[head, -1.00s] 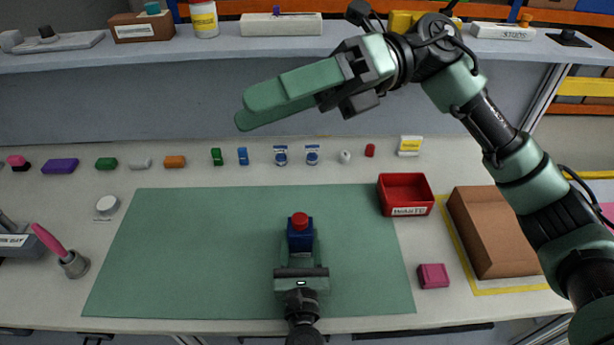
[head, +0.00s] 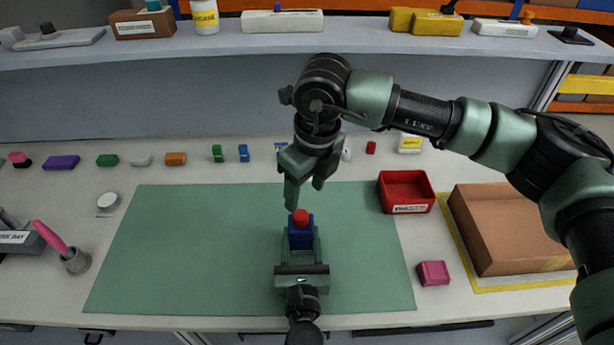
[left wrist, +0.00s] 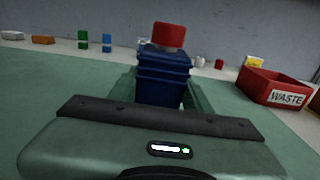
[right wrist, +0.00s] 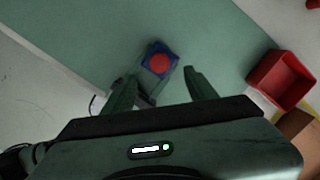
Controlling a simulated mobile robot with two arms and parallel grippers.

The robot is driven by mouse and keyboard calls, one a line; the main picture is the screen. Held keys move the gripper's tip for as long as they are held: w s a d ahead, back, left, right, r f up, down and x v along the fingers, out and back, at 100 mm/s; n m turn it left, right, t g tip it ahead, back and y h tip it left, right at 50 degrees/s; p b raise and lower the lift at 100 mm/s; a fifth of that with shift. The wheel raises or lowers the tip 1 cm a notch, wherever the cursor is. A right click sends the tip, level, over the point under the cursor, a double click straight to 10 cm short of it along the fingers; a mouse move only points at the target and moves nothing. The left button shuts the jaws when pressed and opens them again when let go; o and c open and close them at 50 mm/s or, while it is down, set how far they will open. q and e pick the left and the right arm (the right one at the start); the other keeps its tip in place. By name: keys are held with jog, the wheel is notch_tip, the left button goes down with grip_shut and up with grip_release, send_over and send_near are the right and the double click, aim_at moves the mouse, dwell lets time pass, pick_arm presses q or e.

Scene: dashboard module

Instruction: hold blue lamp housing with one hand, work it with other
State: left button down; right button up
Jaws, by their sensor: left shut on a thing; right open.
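The blue lamp housing (head: 300,237) stands upright over the green mat (head: 180,250), with a red cap (head: 301,217) on top. It also shows in the left wrist view (left wrist: 163,80) and the right wrist view (right wrist: 160,50). My left gripper (head: 301,255) is shut on the housing from the front side. My right gripper (head: 304,198) points down, open and empty, just above and behind the red cap, apart from it. In the right wrist view the red cap (right wrist: 159,63) appears beyond and between the two open fingers.
A red waste bin (head: 405,208) stands at the mat's right edge, with a cardboard box (head: 505,215) beyond it. A pink block (head: 433,273) lies right of the mat. Several small coloured parts line the back. A pink-handled brush (head: 50,243) stands at left. Most of the mat is clear.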

aim_at(301, 214)
jog(key=f, duration=0.7)
jog(key=shift+w+a+f, duration=0.35)
jog(key=shift+w+a, duration=0.05)
grip_shut()
jog(key=shift+r, duration=0.15)
jog(key=shift+r, duration=2.95)
pick_arm(q)
jog(key=c, duration=0.6)
grip_release()
